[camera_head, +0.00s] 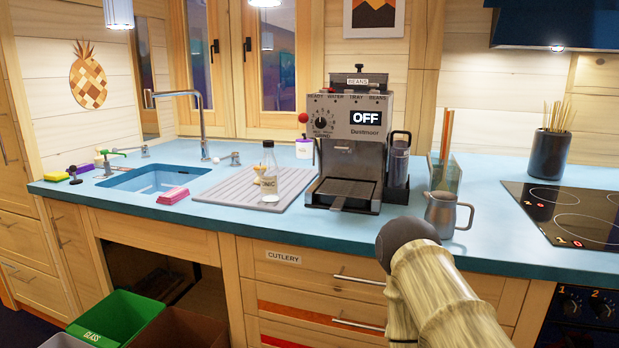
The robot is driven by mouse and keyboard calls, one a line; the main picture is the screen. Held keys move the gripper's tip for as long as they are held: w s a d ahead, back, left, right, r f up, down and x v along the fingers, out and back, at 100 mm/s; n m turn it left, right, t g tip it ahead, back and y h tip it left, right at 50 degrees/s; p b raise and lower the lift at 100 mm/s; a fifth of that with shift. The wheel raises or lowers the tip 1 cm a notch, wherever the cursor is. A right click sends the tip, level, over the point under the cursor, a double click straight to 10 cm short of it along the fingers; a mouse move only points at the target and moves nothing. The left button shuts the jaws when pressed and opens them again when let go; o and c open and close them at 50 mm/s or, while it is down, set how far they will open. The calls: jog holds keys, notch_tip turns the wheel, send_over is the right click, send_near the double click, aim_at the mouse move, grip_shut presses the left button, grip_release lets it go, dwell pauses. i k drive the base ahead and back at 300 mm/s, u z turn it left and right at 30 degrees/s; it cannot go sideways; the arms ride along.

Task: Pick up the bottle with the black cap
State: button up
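A clear glass bottle (269,182) with a small dark cap stands upright on the grey ribbed drying mat (225,190), left of the coffee machine. Its pale label seems to read "TONIC". Part of my arm shows at the lower right, in front of the drawers and counter edge, well apart from the bottle. I cannot see my gripper's fingers in this view.
The coffee machine (346,150), marked "OFF", stands close right of the bottle. A white container (305,149) is behind it. A metal jug (440,214) and hob (570,208) are right. Open bins (115,318) stand below.

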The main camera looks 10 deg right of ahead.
aim_at(270, 175)
jog(key=u, duration=1.6)
jog(key=i, duration=0.8)
jog(key=z, duration=1.65)
